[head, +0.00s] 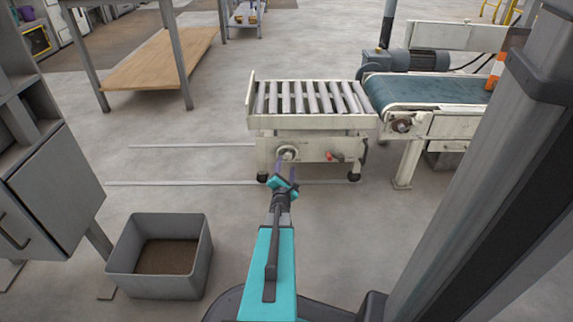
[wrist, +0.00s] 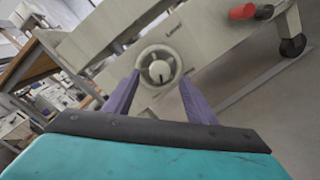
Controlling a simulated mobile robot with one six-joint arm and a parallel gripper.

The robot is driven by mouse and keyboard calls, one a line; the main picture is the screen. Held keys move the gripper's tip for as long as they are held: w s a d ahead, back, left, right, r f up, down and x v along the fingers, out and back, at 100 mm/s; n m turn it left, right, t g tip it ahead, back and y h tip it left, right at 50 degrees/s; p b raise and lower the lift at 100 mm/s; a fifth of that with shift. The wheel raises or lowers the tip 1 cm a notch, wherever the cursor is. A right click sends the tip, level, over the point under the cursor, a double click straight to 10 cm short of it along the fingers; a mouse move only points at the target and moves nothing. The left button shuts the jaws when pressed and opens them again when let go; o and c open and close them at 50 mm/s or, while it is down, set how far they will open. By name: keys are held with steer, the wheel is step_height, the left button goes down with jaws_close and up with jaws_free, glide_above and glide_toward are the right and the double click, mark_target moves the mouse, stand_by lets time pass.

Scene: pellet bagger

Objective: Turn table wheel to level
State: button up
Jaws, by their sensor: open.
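The table wheel (wrist: 159,67) is a small pale handwheel on the front panel of the cream roller table. A word beside it looks like "Level". A dark mark shows low on its rim. In the head view the wheel (head: 287,154) is at the left of the table's front side. My gripper (wrist: 158,88) has two purple fingers, spread apart with nothing between them. In the wrist view the wheel appears between and beyond the fingertips; I cannot tell the exact gap. In the head view my gripper (head: 285,178) is just in front of and below the wheel.
The roller table (head: 255,122) stands on castors beside a blue-belt conveyor (head: 425,90). A red knob (head: 331,156) is right of the wheel. Floor rails (head: 190,145) run left. A grey bin (head: 190,285) stands front left. The floor between bin and table is clear.

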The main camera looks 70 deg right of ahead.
mark_target(287, 158)
steer(key=shift+b+x, duration=0.8)
steer(key=shift+x, duration=1.55)
steer(key=c, duration=1)
